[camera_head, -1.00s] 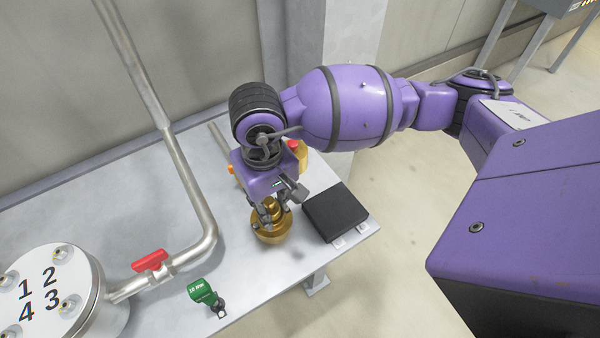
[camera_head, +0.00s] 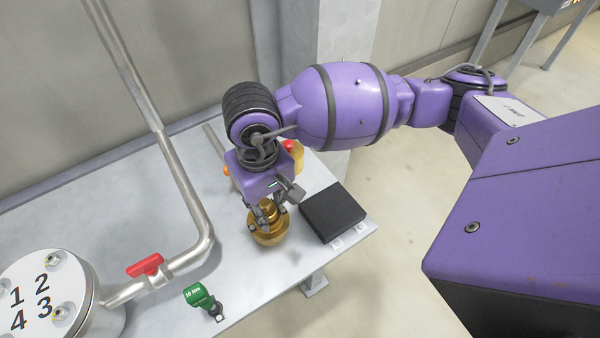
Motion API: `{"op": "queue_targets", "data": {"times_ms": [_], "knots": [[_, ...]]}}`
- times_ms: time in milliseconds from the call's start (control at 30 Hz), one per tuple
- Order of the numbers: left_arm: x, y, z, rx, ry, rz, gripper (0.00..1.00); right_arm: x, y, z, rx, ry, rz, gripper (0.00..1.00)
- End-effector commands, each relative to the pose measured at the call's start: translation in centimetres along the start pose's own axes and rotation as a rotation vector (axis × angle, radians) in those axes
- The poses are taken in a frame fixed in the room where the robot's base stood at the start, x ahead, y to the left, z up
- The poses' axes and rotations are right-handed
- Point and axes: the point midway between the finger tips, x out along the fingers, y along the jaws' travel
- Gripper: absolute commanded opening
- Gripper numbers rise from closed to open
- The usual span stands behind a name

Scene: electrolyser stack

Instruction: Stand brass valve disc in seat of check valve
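One arm, my right, comes in from the right, and its gripper (camera_head: 267,216) points down at a brass piece with a stepped top over a wider, rounded lower part (camera_head: 270,237). The brass stands on the grey bench top, left of a black block. The dark fingers lie on either side of the narrower upper brass part. I cannot tell whether they press on it or stand a little apart. I cannot tell where a valve disc ends and a valve seat begins, as the fingers partly cover the top. My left gripper is not in view.
The black block (camera_head: 332,212) is close on the right, near the bench edge. A yellow item with a red top (camera_head: 291,149) is partly hidden behind my wrist. A steel pipe with a red handle (camera_head: 145,265), a green tag (camera_head: 198,295) and a numbered white-topped cylinder (camera_head: 42,292) are left.

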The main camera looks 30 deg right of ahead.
Motion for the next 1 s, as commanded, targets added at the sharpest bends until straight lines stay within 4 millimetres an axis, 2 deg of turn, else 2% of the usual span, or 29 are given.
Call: {"op": "queue_targets", "data": {"times_ms": [633, 1000], "knots": [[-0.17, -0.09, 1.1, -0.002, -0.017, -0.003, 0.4, -0.15, -0.07, -0.15, -0.002, 0.003, -0.001, 0.0], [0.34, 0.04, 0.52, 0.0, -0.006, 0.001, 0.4, -0.25, -0.06, -0.16, -0.002, 0.004, -0.001, 0.0]]}}
